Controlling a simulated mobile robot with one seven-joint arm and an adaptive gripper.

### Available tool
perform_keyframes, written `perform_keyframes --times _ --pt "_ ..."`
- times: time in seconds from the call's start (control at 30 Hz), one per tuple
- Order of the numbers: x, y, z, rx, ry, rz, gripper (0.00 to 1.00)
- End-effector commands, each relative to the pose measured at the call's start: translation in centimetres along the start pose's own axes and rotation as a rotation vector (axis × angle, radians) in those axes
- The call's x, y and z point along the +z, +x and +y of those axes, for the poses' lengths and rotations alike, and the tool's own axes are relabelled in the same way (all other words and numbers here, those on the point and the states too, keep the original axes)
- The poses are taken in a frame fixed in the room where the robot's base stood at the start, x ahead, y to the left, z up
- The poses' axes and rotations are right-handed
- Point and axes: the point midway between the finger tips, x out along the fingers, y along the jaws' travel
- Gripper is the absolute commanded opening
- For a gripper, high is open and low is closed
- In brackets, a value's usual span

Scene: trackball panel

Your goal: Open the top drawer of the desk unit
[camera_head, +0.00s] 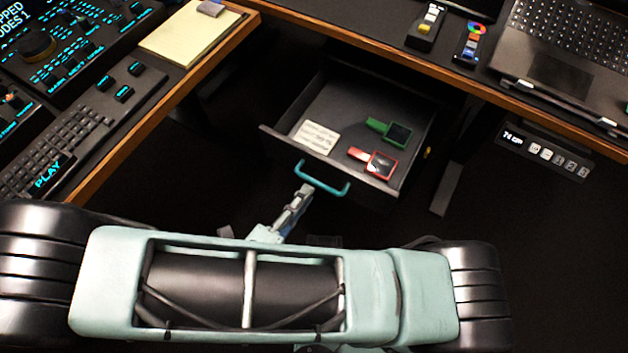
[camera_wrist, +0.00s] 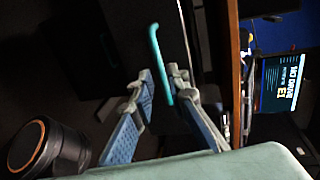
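The desk unit's top drawer (camera_head: 262,139) is pulled out, with its inside in view. Its teal bar handle (camera_head: 322,183) is on the front face and also shows in the wrist view (camera_wrist: 158,60). My gripper (camera_head: 304,189) is at the left part of the handle in the head view. In the wrist view my gripper's two fingers (camera_wrist: 160,82) stand apart on either side of the handle's near end. A dark gap shows between the left finger and the handle. The exact contact is hard to see.
In the drawer lie a pale card (camera_head: 316,137), a green-handled item (camera_head: 390,130) and a red-handled item (camera_head: 374,160). The wooden-edged desk (camera_head: 400,60) runs above and behind the drawer. A side console with a keyboard (camera_head: 60,145) is at left. The floor right of the drawer looks clear.

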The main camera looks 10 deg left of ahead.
Motion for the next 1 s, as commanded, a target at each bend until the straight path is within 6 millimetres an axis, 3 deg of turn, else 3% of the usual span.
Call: perform_keyframes --times 0.1,0.33,0.7,0.83,1.0 --pt "-0.1 2.4 0.2 -0.003 0.0 0.002 0.15" --pt "0.0 5.2 0.1 -0.002 0.0 0.001 0.15" --pt "0.0 5.8 0.0 0.001 0.0 0.0 0.15" --pt "0.0 5.8 0.0 0.001 0.0 0.0 0.02" --pt "0.0 5.7 0.0 0.0 0.0 0.0 0.0"
